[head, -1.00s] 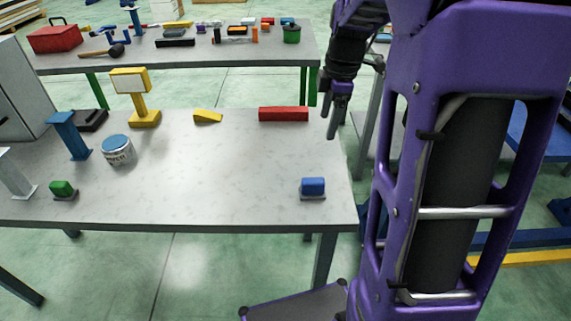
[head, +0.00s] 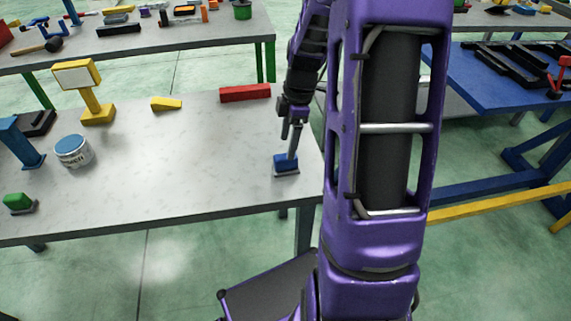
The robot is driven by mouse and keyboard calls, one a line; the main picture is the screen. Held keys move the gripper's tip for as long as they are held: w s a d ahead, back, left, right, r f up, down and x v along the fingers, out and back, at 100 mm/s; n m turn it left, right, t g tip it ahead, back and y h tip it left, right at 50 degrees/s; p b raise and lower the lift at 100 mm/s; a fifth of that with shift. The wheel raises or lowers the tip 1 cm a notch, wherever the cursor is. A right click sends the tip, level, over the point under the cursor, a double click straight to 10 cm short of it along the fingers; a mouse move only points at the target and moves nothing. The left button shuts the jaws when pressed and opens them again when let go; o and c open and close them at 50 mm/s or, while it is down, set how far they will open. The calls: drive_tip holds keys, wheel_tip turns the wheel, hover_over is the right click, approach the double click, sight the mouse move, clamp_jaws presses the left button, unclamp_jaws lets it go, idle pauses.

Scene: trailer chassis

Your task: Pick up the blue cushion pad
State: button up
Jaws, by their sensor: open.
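The blue cushion pad (head: 284,165) sits on a small grey base near the right front corner of the grey table (head: 190,150). My gripper (head: 292,148) points down just above the pad, and its fingers overlap the pad's upper part in the picture. The gripper is open. I cannot tell whether the fingers straddle the pad or touch it. Part of the pad's top is hidden behind the fingers.
A red block (head: 245,92) and a yellow wedge (head: 166,104) lie toward the back. A yellow stand (head: 97,112), a paint can (head: 73,150), a blue post (head: 22,145) and a green pad (head: 17,202) stand at left. The table's middle is clear.

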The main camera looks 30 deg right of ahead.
sight(285, 156)
drive_tip(key=shift+w+a+f, duration=0.1)
drive_tip(key=shift+a+f, duration=0.1)
drive_tip(key=shift+f, duration=1.35)
drive_tip(key=shift+w+a+f, duration=0.1)
drive_tip(key=shift+a+f, duration=0.05)
drive_tip(key=shift+f, duration=1.4)
drive_tip(key=shift+c, duration=0.3)
clamp_jaws()
